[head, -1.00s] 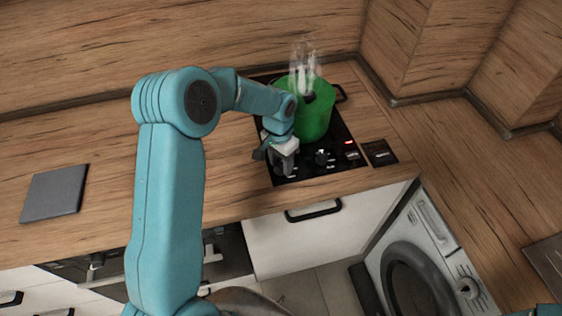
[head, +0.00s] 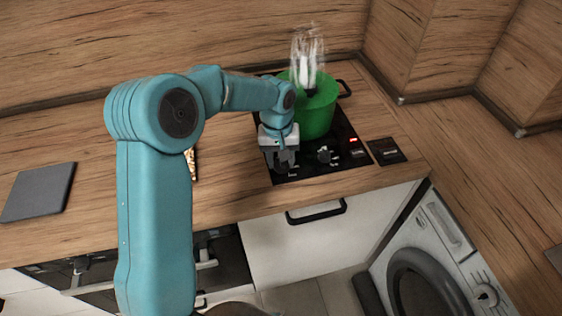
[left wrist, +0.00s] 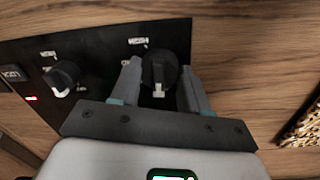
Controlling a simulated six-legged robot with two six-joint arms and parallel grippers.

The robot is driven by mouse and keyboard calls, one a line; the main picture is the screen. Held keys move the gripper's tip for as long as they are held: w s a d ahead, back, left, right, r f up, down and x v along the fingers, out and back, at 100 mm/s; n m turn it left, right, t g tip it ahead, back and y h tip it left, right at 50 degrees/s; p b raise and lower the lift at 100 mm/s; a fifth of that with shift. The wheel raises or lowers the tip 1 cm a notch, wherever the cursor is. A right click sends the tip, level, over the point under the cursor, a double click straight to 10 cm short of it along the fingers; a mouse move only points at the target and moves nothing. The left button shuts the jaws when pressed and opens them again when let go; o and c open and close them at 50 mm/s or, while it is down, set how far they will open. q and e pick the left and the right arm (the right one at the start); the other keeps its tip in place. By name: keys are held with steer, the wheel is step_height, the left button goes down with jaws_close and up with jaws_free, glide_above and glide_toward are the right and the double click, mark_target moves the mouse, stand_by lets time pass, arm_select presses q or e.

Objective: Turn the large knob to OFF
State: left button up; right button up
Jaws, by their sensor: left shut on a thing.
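The hob's control panel carries two black knobs. In the left wrist view, one knob (left wrist: 159,70) sits between the fingers of my left gripper (left wrist: 160,84), which is shut on it. Its pale pointer mark faces toward my palm, and a small label shows on its far side. The other knob (left wrist: 62,78) is free to the left, and it also shows in the head view (head: 325,154). In the head view my left gripper (head: 284,160) is at the front left of the hob and hides the held knob. The label wording is too small to read. My right gripper is out of view.
A green pot (head: 316,112) steams on the black hob (head: 345,133), close behind my gripper. A red light (head: 353,140) glows on the panel. A dark square plate (head: 388,150) lies at the right, a grey board (head: 40,192) at the far left.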

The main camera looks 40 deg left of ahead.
mark_target(277, 162)
arm_select(q)
steer(key=shift+w+a+r+n, duration=0.1)
steer(key=shift+n, duration=0.4)
steer(key=o, duration=1.1)
steer(key=shift+c, duration=0.2)
step_height(277, 162, up, 16)
steer(key=shift+s+a, duration=0.3)
steer(key=shift+a, duration=0.05)
steer(key=shift+s, duration=0.1)
